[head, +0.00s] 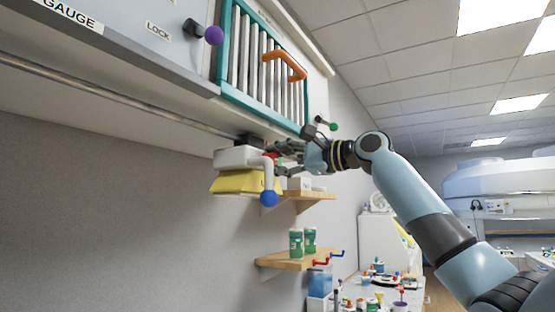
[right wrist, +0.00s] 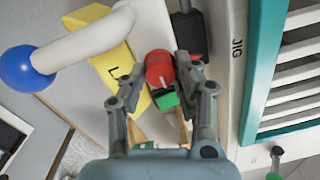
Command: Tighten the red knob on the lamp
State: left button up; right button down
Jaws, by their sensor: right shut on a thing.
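The lamp (head: 238,156) is a white body with a yellow lower part (head: 240,182), mounted under the wall cabinet's edge. A white handle ending in a blue ball (head: 268,198) sticks out from it. The red knob (right wrist: 158,68) sits on the lamp's side, and only a little of it shows in the head view. My right gripper (head: 284,151) reaches it from the right. In the right wrist view, the fingers (right wrist: 158,80) are on both sides of the red knob, shut on it. My left gripper is not in view.
Above is a teal-framed rack (head: 222,50) with an orange handle (head: 285,62). A purple ball knob (head: 214,35) is at the upper left. Below, a wooden shelf (head: 284,262) holds green tubs (head: 296,243). A cluttered bench stands lower right.

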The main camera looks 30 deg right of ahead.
jog(key=shift+f+m, duration=0.1)
jog(key=shift+m, duration=0.2)
jog(key=c, duration=1.3)
grip_release()
jog(key=shift+d, duration=0.1)
jog(key=shift+v, duration=5.95)
